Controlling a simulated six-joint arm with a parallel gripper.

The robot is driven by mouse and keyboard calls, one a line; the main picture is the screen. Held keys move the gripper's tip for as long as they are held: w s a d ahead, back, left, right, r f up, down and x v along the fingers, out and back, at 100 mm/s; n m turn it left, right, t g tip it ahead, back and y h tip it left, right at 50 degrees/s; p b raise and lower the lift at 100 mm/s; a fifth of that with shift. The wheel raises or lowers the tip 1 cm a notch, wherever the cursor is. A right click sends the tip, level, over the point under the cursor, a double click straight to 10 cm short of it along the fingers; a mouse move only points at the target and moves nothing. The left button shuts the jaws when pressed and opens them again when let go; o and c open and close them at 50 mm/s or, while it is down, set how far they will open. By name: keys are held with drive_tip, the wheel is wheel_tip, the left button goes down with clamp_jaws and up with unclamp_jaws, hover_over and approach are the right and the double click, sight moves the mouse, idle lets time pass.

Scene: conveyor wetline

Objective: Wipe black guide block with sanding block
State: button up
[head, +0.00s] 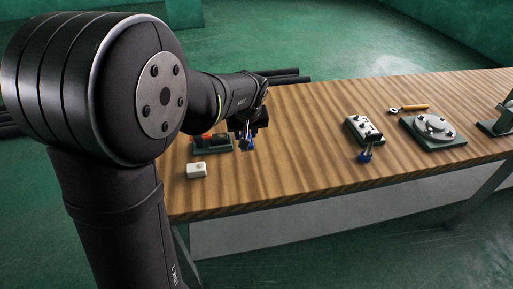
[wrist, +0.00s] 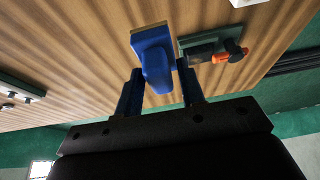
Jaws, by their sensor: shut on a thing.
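My gripper (wrist: 160,70) is shut on the blue handle of the sanding block (wrist: 152,42), which shows between the two fingers in the wrist view. The sanding block has a blue body with a pale tan edge. In the head view my gripper (head: 252,127) is over the left part of the table, and a blue part of the sanding block (head: 247,142) shows below it. The black guide block (wrist: 202,52) sits on a grey-green base beside the sanding block, with orange-red parts next to it. It also shows in the head view (head: 212,140), left of my gripper. Contact between the two blocks cannot be told.
A small white block (head: 196,170) lies near the table's left front. Further right are a pale plate fixture (head: 362,129), a blue-handled item (head: 366,155), an orange-handled tool (head: 412,107) and a round-disc fixture (head: 433,127). The wooden table (head: 300,150) is clear in the middle.

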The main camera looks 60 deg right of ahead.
drive_tip(key=w+d, duration=0.3)
drive_tip(key=w, duration=1)
drive_tip(key=shift+s+d+f, duration=0.1)
drive_tip(key=shift+f, duration=1.5)
drive_tip(key=shift+s+d+f, duration=0.1)
drive_tip(key=shift+f, duration=1.45)
drive_tip(key=shift+w+d+f, duration=0.4)
drive_tip(key=shift+w+f, duration=0.05)
drive_tip(key=shift+f, duration=0.2)
drive_tip(key=shift+c, duration=0.5)
drive_tip(key=shift+w+d, duration=1.55)
drive_tip(key=shift+d, duration=0.05)
drive_tip(key=shift+s+a, duration=1.9)
drive_tip(key=shift+s+a+r, duration=0.1)
drive_tip(key=shift+r, duration=0.05)
wheel_tip(320, 180, up, 8)
